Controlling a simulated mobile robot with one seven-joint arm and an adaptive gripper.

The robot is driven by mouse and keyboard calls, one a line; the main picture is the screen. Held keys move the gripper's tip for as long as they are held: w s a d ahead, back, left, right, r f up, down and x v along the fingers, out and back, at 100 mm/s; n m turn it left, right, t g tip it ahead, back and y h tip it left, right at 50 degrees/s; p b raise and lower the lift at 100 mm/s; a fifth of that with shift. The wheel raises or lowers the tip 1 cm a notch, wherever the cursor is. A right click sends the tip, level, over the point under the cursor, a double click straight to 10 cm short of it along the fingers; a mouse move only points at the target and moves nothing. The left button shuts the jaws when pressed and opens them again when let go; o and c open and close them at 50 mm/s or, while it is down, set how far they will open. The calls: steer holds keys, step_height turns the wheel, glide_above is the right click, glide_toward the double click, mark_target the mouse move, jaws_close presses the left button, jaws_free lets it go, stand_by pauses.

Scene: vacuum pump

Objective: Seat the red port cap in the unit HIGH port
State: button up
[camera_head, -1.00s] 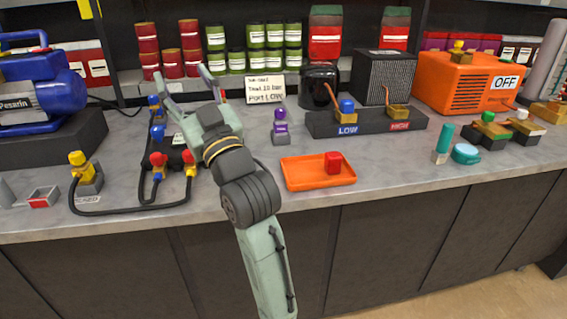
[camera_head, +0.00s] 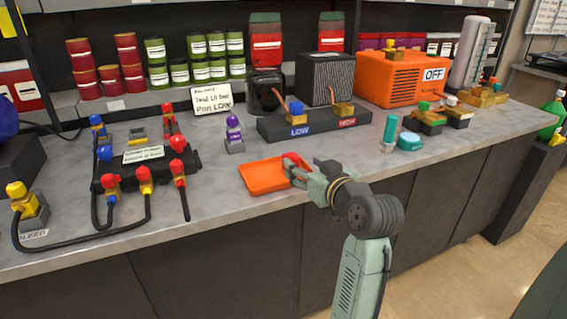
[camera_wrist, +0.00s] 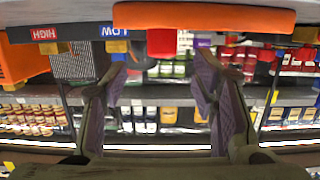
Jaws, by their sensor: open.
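The red port cap (camera_wrist: 161,42) shows in the wrist view by the orange tray (camera_wrist: 205,17), between the spread fingers of my gripper (camera_wrist: 158,75). My gripper is open; I see no clear contact with the cap.
A purple-topped fitting (camera_head: 234,132) stands behind the tray. A black manifold (camera_head: 145,170) with hoses and colored knobs fills the left. A teal cylinder (camera_head: 390,130) and round teal piece (camera_head: 410,141) stand to the right. Counter between the tray and unit is clear.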

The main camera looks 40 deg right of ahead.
mark_target(291, 155)
steer(key=p+x, duration=0.2)
steer(key=x, duration=0.6)
steer(key=shift+a+r, duration=0.15)
steer(key=c, duration=1.2)
jaws_close()
steer(key=shift+r, duration=0.1)
